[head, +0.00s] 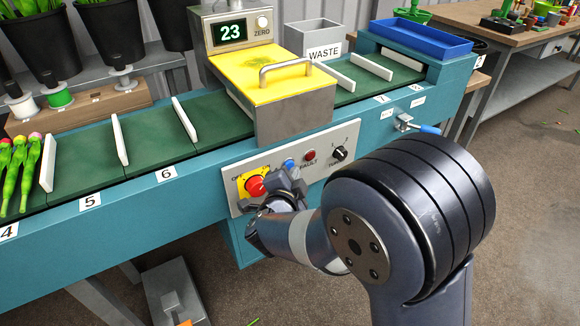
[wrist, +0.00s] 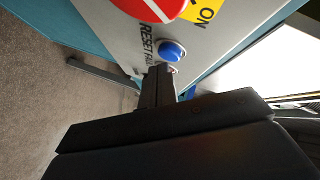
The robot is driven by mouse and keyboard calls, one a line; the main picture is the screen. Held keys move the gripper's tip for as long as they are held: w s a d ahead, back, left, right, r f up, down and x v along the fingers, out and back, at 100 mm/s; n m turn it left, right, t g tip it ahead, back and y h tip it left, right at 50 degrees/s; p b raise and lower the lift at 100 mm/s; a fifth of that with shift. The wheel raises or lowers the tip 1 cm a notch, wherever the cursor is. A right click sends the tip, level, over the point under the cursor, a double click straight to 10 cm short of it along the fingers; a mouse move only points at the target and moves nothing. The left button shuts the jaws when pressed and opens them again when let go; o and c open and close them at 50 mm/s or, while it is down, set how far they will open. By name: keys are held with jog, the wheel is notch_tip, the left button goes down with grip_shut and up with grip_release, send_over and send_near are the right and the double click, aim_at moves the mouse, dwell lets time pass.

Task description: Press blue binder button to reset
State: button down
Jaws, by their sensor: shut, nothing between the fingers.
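The blue button (head: 289,164) sits on the light grey control panel (head: 237,202) on the teal binder's front, between the red stop knob and the red fault lamp. In the wrist view the blue button (wrist: 172,51) is a round cap, in plain sight just beyond my fingertips, beside the RESET lettering. My gripper (head: 290,178) is in front of the panel, just below the button in the head view. In the wrist view my gripper (wrist: 160,72) has its fingers together and empty, pointing at the panel. I cannot tell whether the tips touch the panel.
The red stop knob (head: 255,186) on its yellow plate is close left of my gripper. A red lamp (head: 310,155) and a black dial (head: 339,153) are to the right. A yellow hood (head: 255,80) with a 23 display stands above. Tulips (head: 20,165) lie in slot 4.

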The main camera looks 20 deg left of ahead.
jog(key=shift+s+d, duration=0.25)
jog(key=shift+d, duration=0.05)
jog(key=shift+s+d+b, duration=0.5)
jog(key=shift+s+d, duration=1.15)
jog(key=shift+d, duration=0.25)
jog(key=shift+s+d, duration=1.2)
jog(key=shift+d, duration=0.25)
